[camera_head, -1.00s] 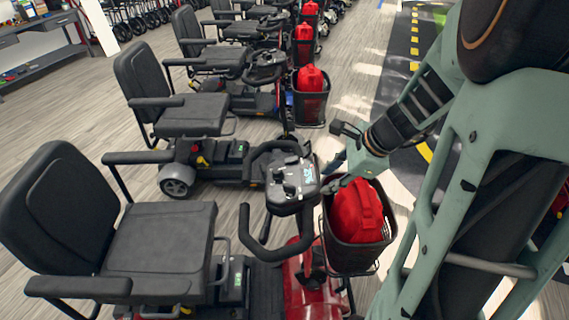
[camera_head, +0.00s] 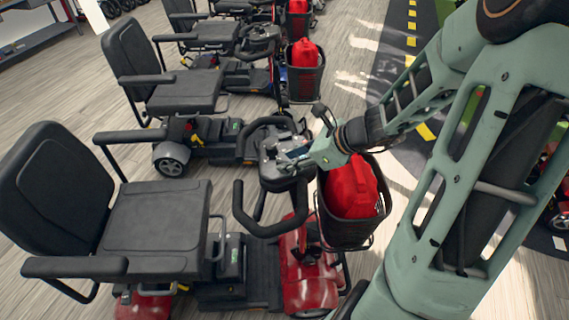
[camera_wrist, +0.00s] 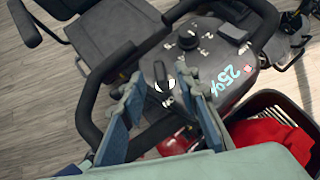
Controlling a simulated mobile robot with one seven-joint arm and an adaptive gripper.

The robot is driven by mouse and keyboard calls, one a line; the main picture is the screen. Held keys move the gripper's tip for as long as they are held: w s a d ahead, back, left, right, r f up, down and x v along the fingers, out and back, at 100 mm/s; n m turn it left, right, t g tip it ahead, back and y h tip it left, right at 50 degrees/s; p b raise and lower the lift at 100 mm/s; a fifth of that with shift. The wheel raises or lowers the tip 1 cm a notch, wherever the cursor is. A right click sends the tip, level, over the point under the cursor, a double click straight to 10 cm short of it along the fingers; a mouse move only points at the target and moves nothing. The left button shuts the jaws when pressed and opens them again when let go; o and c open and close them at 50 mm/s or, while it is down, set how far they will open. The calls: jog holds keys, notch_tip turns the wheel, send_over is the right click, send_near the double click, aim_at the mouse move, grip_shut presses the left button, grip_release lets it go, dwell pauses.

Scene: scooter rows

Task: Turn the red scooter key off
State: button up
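The red scooter (camera_head: 308,268) stands in front of me, with a dark grey control console (camera_head: 283,180) between its looped black handlebars. In the wrist view, the console (camera_wrist: 215,55) shows a round dial and a "25%" display. A small dark upright piece, seemingly the key (camera_wrist: 161,72), stands on the console by a black-and-white round mark; its turn position is unclear. My gripper (camera_wrist: 162,82) is open, its blue-grey fingers on either side of this piece in the picture; contact cannot be told. In the head view, my gripper (camera_head: 308,152) is over the console's right edge and hides part of it.
A black basket (camera_head: 345,232) with a red bag (camera_head: 352,190) sits just right of the console, below my arm. The black seat (camera_head: 155,215) is at the left. More scooters stand in a row behind. A dark floor strip with yellow marks runs at the right.

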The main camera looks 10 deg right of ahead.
jog(key=shift+x, duration=1.4)
grip_shut()
